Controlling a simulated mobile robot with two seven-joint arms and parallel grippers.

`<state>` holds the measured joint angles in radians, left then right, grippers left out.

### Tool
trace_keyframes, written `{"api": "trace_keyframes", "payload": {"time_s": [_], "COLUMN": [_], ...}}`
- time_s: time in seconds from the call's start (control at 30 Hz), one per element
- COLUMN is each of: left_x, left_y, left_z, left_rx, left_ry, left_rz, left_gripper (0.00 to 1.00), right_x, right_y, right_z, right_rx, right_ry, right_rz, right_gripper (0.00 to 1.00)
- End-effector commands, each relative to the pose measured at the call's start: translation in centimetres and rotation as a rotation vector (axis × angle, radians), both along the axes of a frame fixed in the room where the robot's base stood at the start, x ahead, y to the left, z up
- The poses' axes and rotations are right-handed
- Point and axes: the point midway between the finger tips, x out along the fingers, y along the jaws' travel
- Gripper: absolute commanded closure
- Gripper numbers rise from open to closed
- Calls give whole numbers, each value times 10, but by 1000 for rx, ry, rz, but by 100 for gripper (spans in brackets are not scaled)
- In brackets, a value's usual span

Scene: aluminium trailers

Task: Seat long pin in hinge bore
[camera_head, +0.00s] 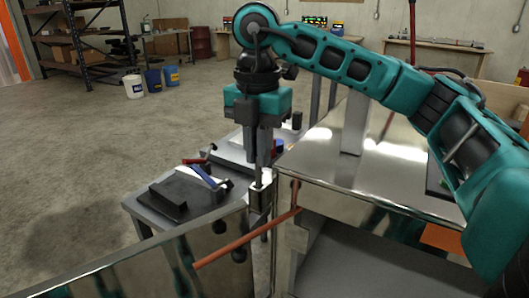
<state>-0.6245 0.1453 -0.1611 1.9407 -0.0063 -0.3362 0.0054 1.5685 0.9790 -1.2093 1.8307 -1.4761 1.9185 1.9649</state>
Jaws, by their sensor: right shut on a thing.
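My right gripper (260,160) points straight down at the corner of the aluminium trailer (345,187). Its fingers are shut on what looks like the long pin, a narrow upright piece mostly hidden by the fingers. A metallic hinge fitting (259,201) sits just below the fingertips, between the panel at left and the trailer corner. The bore is too small to make out, so I cannot tell whether the pin tip is in it. My left gripper is not in view.
A red-brown bent bar (245,240) crosses in front of the corner. A low grey table (215,210) behind holds a black block (168,200) and a blue-handled tool (203,175). Buckets (153,82) and shelving stand far back left. The floor at left is clear.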

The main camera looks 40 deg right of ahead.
Motion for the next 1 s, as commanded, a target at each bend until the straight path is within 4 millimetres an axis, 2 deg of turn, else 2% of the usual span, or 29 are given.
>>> {"api": "trace_keyframes", "payload": {"time_s": [0.13,0.6,0.63,0.8,0.87,1.0], "left_x": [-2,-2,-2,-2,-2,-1], "left_y": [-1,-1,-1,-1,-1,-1], "left_z": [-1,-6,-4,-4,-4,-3], "left_rx": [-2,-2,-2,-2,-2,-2], "left_ry": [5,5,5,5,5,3], "left_rz": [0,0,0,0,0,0], "left_gripper": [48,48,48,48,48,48], "right_x": [-1,-1,-1,-1,-1,-1], "right_y": [6,8,8,8,8,7], "right_z": [-12,-19,-17,-17,-17,-17], "right_rx": [1,1,1,1,1,1], "right_ry": [0,0,0,0,0,0], "right_rz": [-1,-2,-3,-2,-2,-3], "right_gripper": [100,100,84,68,62,62]}}
